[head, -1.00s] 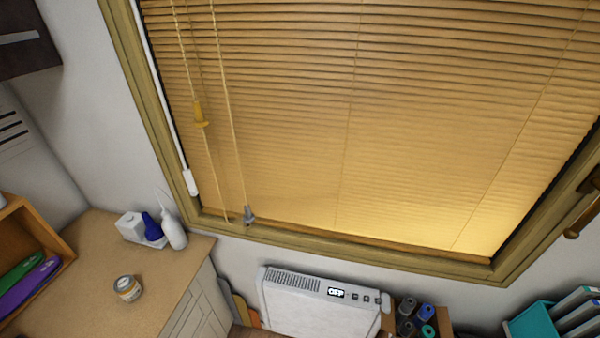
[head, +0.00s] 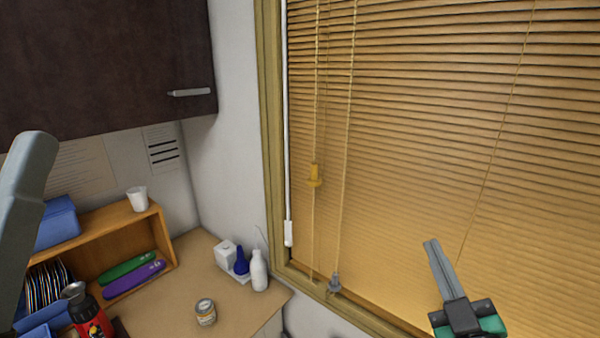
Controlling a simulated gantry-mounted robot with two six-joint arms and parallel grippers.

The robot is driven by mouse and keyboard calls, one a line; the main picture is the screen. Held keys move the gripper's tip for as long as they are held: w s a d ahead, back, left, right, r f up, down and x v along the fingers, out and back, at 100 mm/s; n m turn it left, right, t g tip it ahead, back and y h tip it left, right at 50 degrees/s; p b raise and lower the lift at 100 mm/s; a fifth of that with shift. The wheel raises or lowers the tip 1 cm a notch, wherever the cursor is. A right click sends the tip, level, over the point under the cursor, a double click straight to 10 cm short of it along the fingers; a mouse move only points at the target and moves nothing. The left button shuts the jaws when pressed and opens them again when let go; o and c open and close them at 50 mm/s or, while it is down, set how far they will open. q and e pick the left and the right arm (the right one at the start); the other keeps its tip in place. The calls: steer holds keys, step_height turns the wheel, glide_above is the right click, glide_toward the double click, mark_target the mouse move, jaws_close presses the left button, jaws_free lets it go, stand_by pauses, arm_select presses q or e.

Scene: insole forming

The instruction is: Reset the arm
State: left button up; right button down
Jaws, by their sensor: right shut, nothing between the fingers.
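My right gripper (head: 432,244) shows at the lower right of the head view, in front of the window blind. Its two grey fingers are together and point up and slightly left, with nothing between them. A green and dark grey body sits at their base. A grey link of my own arm stands at the left edge of the view. My left gripper is not in view.
A wooden shelf (head: 173,256) on the desk (head: 240,313) holds a green insole (head: 127,267) and a purple insole (head: 134,280). A jar (head: 205,312) and a white bottle (head: 259,270) stand on the desk. A dark cabinet (head: 100,60) hangs above. Blind cords (head: 348,150) hang by the window.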

steer(key=s+a+r+m+t+y, duration=0.2)
steer(key=s+a+r+t, duration=0.1)
steer(key=s+r, duration=0.7)
steer(key=s+a+r+m+t+y, duration=0.1)
steer(key=s+a+r+m+t, duration=0.15)
steer(key=s+r, duration=0.75)
steer(key=w+r+p, duration=0.2)
steer(key=r+p, duration=0.5)
steer(key=r, duration=0.1)
steer(key=w+r+p, duration=0.1)
steer(key=r+p, duration=0.6)
steer(key=r, duration=0.1)
steer(key=shift+w+a+r+m, duration=0.25)
steer(key=shift+w+r+m, duration=0.05)
steer(key=shift+w+m, duration=0.15)
steer(key=shift+t, duration=0.25)
